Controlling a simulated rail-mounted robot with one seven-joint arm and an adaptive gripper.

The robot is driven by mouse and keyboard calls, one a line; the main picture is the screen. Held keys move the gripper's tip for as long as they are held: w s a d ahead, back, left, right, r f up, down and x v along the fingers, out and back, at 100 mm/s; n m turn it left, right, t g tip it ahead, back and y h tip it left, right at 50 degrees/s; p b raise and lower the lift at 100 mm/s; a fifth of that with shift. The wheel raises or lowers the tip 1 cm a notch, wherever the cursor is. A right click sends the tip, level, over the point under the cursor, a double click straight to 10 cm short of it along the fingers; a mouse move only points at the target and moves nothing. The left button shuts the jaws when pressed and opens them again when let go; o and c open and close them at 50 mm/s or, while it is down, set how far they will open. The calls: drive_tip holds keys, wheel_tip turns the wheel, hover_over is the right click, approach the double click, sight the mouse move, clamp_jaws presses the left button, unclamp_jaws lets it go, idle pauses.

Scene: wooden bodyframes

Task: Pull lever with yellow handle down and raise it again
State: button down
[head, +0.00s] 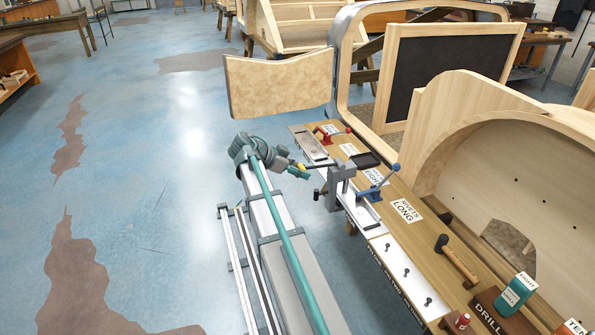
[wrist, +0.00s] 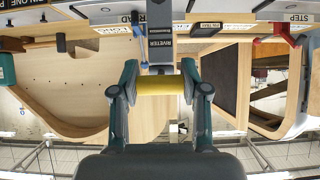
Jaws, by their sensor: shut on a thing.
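The lever's yellow handle (wrist: 160,84) lies crosswise between my two fingers in the wrist view, which looks upside down. My gripper (wrist: 160,78) is shut on it, with one finger at each end. In the head view a small part of the yellow handle (head: 301,167) shows at my gripper (head: 298,171). The lever runs from there right to the grey riveter (head: 335,188) at the bench's left edge. The lever looks roughly level. The riveter (wrist: 159,35) carries a RIVETER label. My fingers hide parts of the handle in the head view.
The wooden bench (head: 408,232) holds a red clamp-like tool (head: 330,136), a blue one (head: 381,180), a hammer (head: 457,262) and a green box (head: 515,291). Wooden body frames stand behind, including a curved one (head: 500,190). The floor (head: 140,180) left is open.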

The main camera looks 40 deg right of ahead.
drive_tip(key=shift+f, duration=0.25)
drive_tip(key=c, duration=0.6)
unclamp_jaws()
drive_tip(key=shift+o, duration=0.2)
drive_tip(key=shift+r, duration=0.1)
drive_tip(key=v, duration=1.2)
